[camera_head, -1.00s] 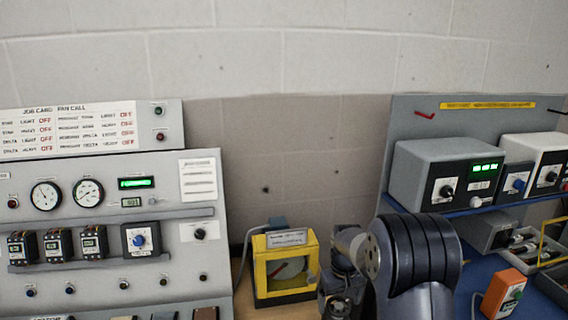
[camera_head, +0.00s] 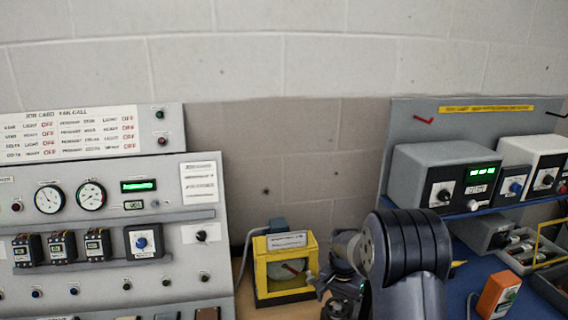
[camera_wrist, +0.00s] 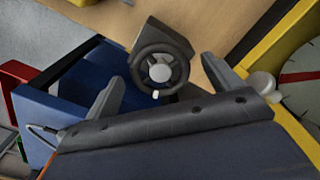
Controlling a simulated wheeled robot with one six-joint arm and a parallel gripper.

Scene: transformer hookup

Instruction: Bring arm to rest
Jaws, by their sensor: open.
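My gripper (camera_wrist: 158,72) is open in the wrist view, with its two grey fingers spread apart and nothing held between them. A dark handwheel with a pale hub (camera_wrist: 160,72) shows beyond and between the fingers; I cannot tell how far below them it is. In the head view my dark arm (camera_head: 405,255) is bent at the lower middle, right of the yellow-framed dial box (camera_head: 287,265).
A grey panel (camera_head: 60,225) with gauges and switches stands at left. Grey (camera_head: 440,160) and white (camera_head: 535,150) instrument boxes sit on a shelf at right. An orange box (camera_head: 497,293) stands on the blue bench top. In the wrist view, a yellow frame edge (camera_wrist: 300,140) is close at right.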

